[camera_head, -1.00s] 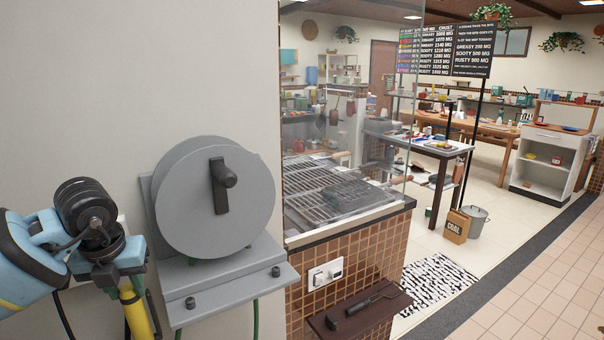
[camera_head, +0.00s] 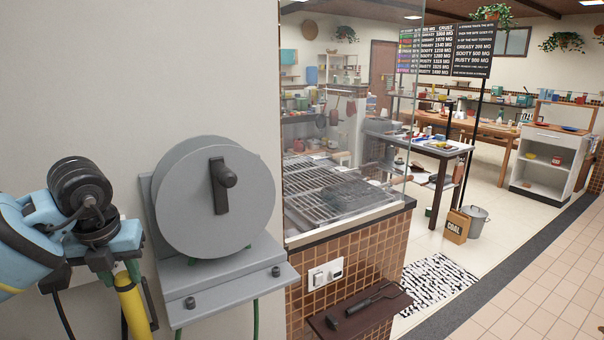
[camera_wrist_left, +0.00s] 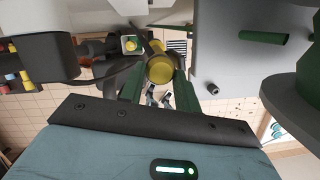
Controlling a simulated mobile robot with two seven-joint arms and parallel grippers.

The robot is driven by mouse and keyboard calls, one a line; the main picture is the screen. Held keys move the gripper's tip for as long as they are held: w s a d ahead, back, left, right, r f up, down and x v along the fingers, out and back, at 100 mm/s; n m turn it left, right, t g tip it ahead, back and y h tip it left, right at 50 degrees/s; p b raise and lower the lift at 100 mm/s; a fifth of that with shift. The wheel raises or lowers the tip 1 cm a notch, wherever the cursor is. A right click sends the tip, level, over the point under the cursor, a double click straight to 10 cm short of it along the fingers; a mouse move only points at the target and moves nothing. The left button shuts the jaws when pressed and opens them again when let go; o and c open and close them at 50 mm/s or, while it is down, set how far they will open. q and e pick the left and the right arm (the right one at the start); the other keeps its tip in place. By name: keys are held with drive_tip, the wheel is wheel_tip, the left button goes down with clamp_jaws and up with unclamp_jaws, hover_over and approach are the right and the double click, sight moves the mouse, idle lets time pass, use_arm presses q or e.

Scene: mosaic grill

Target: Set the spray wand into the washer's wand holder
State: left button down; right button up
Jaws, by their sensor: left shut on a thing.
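The spray wand (camera_head: 133,308) shows as a yellow grip at the lower left of the head view, running out of the bottom of the picture. It also shows end-on as a yellow cylinder in the left wrist view (camera_wrist_left: 160,70). My left gripper (camera_head: 128,277) is shut on it, with green fingers on either side, just left of the grey reel. The grey reel (camera_head: 205,240), with a black crank, is mounted on the wall on a grey bracket (camera_head: 228,292). I cannot make out the wand holder. My right gripper is not in view.
A glass-screened grill (camera_head: 335,185) on a tiled counter stands right of the reel. A small brown shelf (camera_head: 345,325) with dark tools is on its side. A coal bag (camera_head: 455,226) and a bucket (camera_head: 477,220) stand on the floor. The tiled walkway at right is clear.

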use_arm(q)
drive_tip(key=shift+w+v, duration=0.25)
drive_tip(key=shift+v, duration=0.85)
drive_tip(key=shift+a+r, duration=0.1)
drive_tip(key=shift+f+m, duration=0.55)
drive_tip(key=shift+m, duration=0.05)
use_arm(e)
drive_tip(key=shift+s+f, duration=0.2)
use_arm(q)
drive_tip(key=shift+r, duration=0.1)
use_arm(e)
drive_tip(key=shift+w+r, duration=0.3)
